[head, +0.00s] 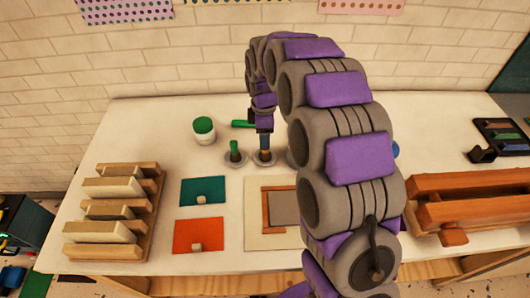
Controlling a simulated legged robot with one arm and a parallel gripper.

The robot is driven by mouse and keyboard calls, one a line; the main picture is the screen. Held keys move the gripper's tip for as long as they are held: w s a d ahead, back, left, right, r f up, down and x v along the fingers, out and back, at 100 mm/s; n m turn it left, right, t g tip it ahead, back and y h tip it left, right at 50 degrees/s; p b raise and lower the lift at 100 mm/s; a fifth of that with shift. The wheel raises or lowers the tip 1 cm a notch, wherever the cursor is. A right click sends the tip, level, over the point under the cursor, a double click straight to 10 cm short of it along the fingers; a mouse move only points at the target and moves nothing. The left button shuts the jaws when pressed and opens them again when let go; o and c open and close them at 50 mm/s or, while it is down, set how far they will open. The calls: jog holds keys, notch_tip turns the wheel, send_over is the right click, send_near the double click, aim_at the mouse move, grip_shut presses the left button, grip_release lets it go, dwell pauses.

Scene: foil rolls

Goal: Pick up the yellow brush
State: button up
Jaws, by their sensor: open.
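My gripper (264,131) points down over the middle of the table and is open. Directly below it, a small upright item with a yellow-brown part (264,154) stands in a round grey holder (265,162). It looks like the yellow brush, but it is small and my gripper covers its top. I cannot tell whether the fingers are around it or just above it. A green-handled item (234,147) stands in a similar round holder to the left.
A white jar with a green lid (204,130) and a green item (242,124) lie behind. Teal (203,191) and orange (199,235) sheets lie in front. A wooden rack (115,212) stands left, a wooden press (468,200) right. My arm hides the centre right.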

jog(key=f, duration=0.2)
jog(key=f+b, duration=0.1)
jog(key=f, duration=0.1)
jog(key=shift+w+d, duration=0.1)
jog(key=shift+w, duration=0.15)
jog(key=shift+r, duration=0.1)
jog(key=c, duration=1.1)
jog(key=shift+o, duration=0.2)
jog(key=shift+r, duration=0.2)
jog(key=shift+r+p, duration=0.75)
jog(key=shift+r, duration=0.85)
jog(key=shift+s+r, duration=0.1)
jog(key=shift+s, duration=0.15)
jog(key=s+d+r+p, duration=0.1)
jog(key=s+p, duration=0.2)
jog(key=s, duration=1.2)
jog(key=shift+s+d+r, duration=0.15)
jog(key=shift+s+d, duration=0.05)
jog(key=shift+s, duration=0.05)
